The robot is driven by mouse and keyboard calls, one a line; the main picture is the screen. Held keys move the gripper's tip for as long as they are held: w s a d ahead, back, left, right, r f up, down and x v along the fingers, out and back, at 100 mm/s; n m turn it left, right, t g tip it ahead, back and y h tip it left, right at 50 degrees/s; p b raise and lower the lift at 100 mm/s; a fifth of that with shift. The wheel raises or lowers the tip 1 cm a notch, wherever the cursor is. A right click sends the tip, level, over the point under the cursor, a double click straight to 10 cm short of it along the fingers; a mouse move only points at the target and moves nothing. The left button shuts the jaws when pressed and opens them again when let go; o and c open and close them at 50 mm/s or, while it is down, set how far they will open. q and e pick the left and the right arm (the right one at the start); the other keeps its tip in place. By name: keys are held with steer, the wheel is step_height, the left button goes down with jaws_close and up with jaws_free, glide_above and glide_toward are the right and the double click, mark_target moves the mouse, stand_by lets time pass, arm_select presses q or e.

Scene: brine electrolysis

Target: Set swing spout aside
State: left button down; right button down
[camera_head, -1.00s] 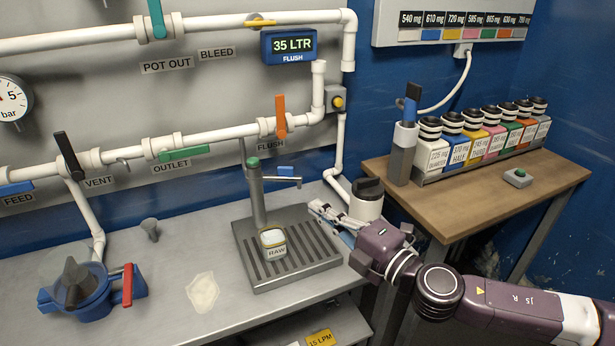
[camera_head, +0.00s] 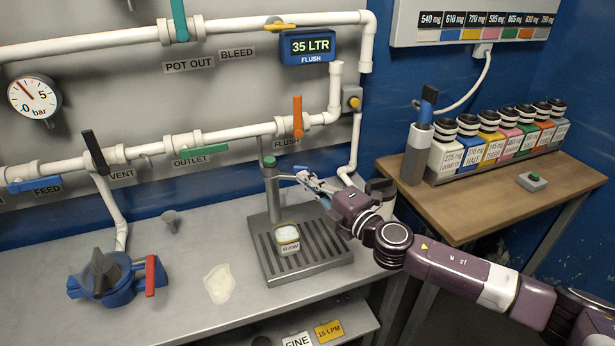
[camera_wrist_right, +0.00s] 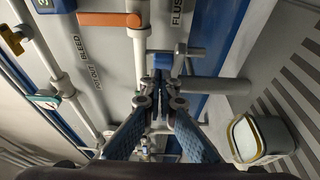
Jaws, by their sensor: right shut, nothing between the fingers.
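The swing spout's grey post (camera_head: 272,195) with a green cap stands at the back of a ribbed drip tray (camera_head: 335,257). The post also shows in the right wrist view (camera_wrist_right: 215,86). There the spout arm (camera_wrist_right: 181,64) runs off the post, with a blue piece (camera_wrist_right: 160,62) by it; in the head view my gripper hides much of it. My right gripper (camera_head: 303,178) is shut and empty, just right of the post top. Its blue fingers (camera_wrist_right: 157,97) show beside the post and spout; contact cannot be told. My left gripper is not in view.
A RAW cup (camera_head: 287,240) stands on the tray, below my right gripper. A wall pipe (camera_head: 230,135) with valves runs behind. A blue pot (camera_head: 115,280) and a pale patch (camera_head: 218,283) are at the left. The wooden table (camera_head: 475,205) holds several bottles.

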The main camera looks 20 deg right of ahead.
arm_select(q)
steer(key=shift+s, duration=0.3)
arm_select(e)
steer(key=shift+w+d, duration=0.1)
steer(key=shift+w, duration=0.15)
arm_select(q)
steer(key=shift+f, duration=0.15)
arm_select(e)
steer(key=shift+w+d, duration=0.6)
steer(key=shift+w, duration=0.3)
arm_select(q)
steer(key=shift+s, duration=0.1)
arm_select(e)
steer(key=shift+s, duration=0.1)
